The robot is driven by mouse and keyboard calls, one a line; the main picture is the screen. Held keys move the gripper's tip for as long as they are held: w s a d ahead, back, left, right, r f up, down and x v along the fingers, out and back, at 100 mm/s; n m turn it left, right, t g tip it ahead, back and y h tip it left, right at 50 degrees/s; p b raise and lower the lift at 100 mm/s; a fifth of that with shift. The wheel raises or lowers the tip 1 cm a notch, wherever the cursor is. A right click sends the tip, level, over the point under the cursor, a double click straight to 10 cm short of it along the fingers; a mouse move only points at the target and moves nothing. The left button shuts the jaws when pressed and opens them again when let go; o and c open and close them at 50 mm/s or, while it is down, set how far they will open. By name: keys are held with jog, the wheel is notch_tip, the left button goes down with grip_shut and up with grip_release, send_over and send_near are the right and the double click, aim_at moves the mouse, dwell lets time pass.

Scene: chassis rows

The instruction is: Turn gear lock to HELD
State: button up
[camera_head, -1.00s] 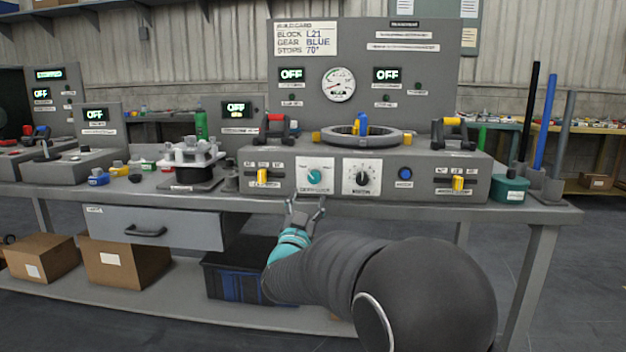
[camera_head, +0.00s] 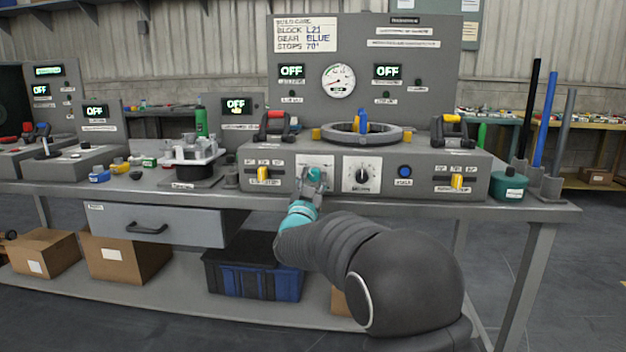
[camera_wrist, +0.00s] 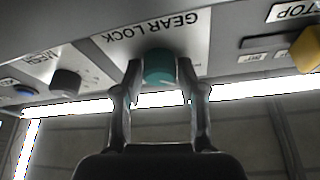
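The gear lock knob is a round teal knob (camera_wrist: 159,67) below a white label reading GEAR LOCK (camera_wrist: 150,30), which appears upside down in the wrist view. In the head view the knob (camera_head: 314,173) is partly hidden by my gripper (camera_head: 313,183) at the front panel of the grey console. In the wrist view my gripper (camera_wrist: 159,72) has one fingertip on each side of the knob, with no clear gap between fingers and knob. The knob's pointer and the position marks cannot be read.
A black knob (camera_head: 362,174) sits just right of the gear lock, then a blue button (camera_head: 405,172). Yellow sliders flank the panel at left (camera_head: 262,173) and right (camera_head: 457,181). The bench edge and a grey drawer (camera_head: 155,227) lie below.

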grip_shut()
jog(key=shift+f+m+b, duration=0.1)
jog(key=shift+m+b, duration=0.35)
jog(key=shift+m, duration=0.05)
jog(key=m+h+b, duration=0.1)
jog(key=m+b, duration=0.1)
jog(key=shift+a+m+g+h, duration=0.1)
jog(key=shift+m+g+h, duration=0.2)
jog(key=shift+h, duration=0.1)
jog(key=m+g+h, duration=0.1)
jog(key=m, duration=0.2)
jog(key=m+h+b, duration=0.1)
jog(key=m, duration=0.2)
jog(key=shift+a+r+g, duration=0.1)
jog(key=shift+r+g, duration=0.1)
jog(key=shift+g, duration=0.2)
jog(key=m+g, duration=0.1)
jog(key=m, duration=0.2)
jog(key=m+g+h, duration=0.1)
jog(key=m, duration=0.2)
jog(key=shift+r+p, duration=0.2)
jog(key=shift+p, duration=0.1)
jog(key=m+g+p, duration=0.1)
jog(key=m, duration=0.1)
jog(key=shift+m, duration=0.3)
jog(key=shift+m+g+y+p, duration=0.3)
jog(key=shift+m+g+p, duration=0.3)
jog(key=shift+m, duration=0.7)
